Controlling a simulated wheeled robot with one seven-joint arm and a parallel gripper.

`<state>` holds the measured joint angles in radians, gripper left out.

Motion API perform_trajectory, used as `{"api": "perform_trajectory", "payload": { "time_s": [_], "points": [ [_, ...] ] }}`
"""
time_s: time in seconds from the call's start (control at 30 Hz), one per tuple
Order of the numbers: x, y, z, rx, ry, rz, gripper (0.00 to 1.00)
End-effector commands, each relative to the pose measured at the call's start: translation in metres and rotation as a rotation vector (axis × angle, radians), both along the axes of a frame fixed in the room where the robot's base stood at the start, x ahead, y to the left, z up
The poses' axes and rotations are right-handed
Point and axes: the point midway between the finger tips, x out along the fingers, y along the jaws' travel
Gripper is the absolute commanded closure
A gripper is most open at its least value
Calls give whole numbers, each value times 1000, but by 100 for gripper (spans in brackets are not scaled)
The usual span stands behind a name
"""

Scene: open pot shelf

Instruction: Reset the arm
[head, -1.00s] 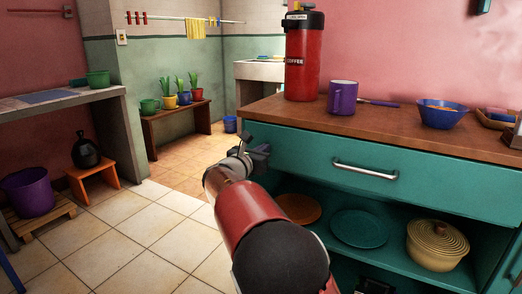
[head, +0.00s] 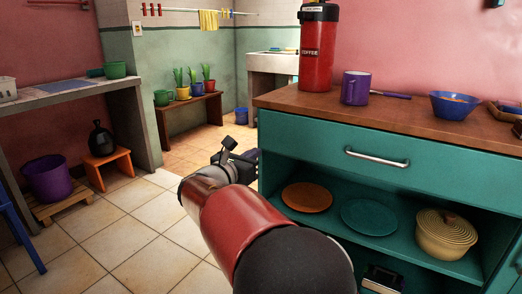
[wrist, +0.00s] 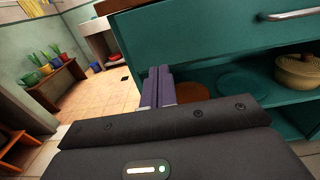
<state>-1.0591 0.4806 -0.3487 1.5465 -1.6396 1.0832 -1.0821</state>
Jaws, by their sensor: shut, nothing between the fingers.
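My gripper (head: 246,158) is at the end of my red arm, in front of the left end of the teal cabinet (head: 310,128). In the wrist view its two purple-grey fingers (wrist: 158,84) lie side by side, shut, with nothing between them. In the head view the fingertips are small and partly hidden by my wrist. The gripper appears apart from the cabinet.
The open shelf holds an orange plate (head: 307,197), a teal plate (head: 369,217) and a yellow pot (head: 446,233).

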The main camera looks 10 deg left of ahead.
Motion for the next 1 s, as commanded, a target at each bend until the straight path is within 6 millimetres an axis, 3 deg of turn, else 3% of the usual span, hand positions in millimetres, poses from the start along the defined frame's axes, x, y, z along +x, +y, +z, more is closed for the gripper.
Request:
{"api": "perform_trajectory", "payload": {
  "time_s": [0.07,0.17,0.27,0.33,0.4,0.5,0.6,0.7,0.8,0.9,1.0],
  "points": [
    [-3,-4,0,13,5,-8,100],
    [-4,-33,1,94,27,-55,100],
    [-8,-90,-1,274,68,-155,100],
    [-20,-140,-5,457,98,-255,100],
    [-42,-191,-11,666,114,-373,100],
    [-84,-251,-24,977,111,-553,100],
    [-135,-293,-34,1281,73,-732,100],
    [-188,-319,-46,1572,5,-912,100],
    [-239,-330,-56,1854,-93,-1085,100],
    [-283,-330,-67,2100,-206,-1240,100],
    [-313,-324,-75,2294,-315,-1362,100]
  ]
}}
